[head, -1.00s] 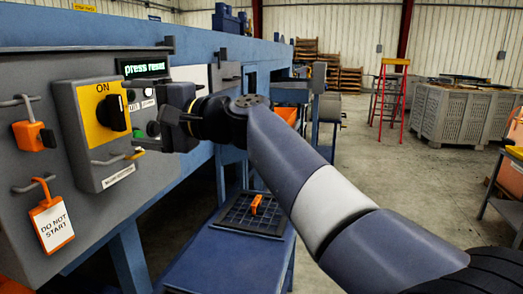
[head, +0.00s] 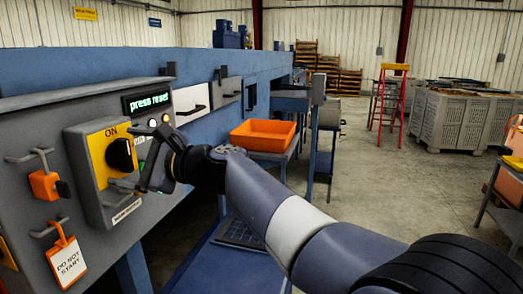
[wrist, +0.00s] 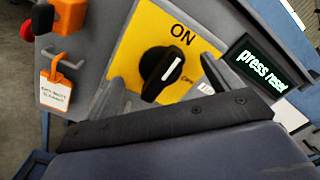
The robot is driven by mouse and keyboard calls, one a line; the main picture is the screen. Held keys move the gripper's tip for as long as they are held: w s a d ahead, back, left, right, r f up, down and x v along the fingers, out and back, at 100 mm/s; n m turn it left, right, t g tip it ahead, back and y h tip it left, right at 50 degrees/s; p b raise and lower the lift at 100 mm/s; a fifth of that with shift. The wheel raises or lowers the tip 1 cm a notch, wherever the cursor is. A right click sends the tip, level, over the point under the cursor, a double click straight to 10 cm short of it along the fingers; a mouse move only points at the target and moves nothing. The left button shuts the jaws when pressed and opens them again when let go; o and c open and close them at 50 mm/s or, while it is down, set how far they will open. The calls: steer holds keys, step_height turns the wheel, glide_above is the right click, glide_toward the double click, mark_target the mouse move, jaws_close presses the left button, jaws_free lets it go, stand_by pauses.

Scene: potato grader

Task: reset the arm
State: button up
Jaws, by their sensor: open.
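My gripper (head: 147,160) is open and empty in the head view, in front of the control panel. It is just right of the yellow switch plate. The black rotary knob (head: 121,154) sits on that plate under the word ON. The wrist view also shows the knob (wrist: 161,74), its white mark tilted up and right. A small display (head: 147,101) above reads "press reset"; it shows in the wrist view too (wrist: 262,70).
An orange padlock (head: 46,184) and a "DO NOT START" tag (head: 66,261) hang at the panel's left. An orange tray (head: 263,135) stands on a stand beyond my arm. A red ladder (head: 388,98) and a grey crate (head: 453,118) are farther back. The floor between is clear.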

steer(key=m+p, duration=0.4)
steer(key=p, duration=0.1)
steer(key=shift+r+m, duration=0.25)
steer(key=shift+m, duration=0.15)
steer(key=m+p, duration=0.5)
steer(key=p, duration=0.1)
steer(key=shift+w, duration=0.1)
steer(key=shift+f+b+v, duration=0.25)
steer(key=shift+b+v, duration=0.05)
steer(key=shift+v, duration=0.85)
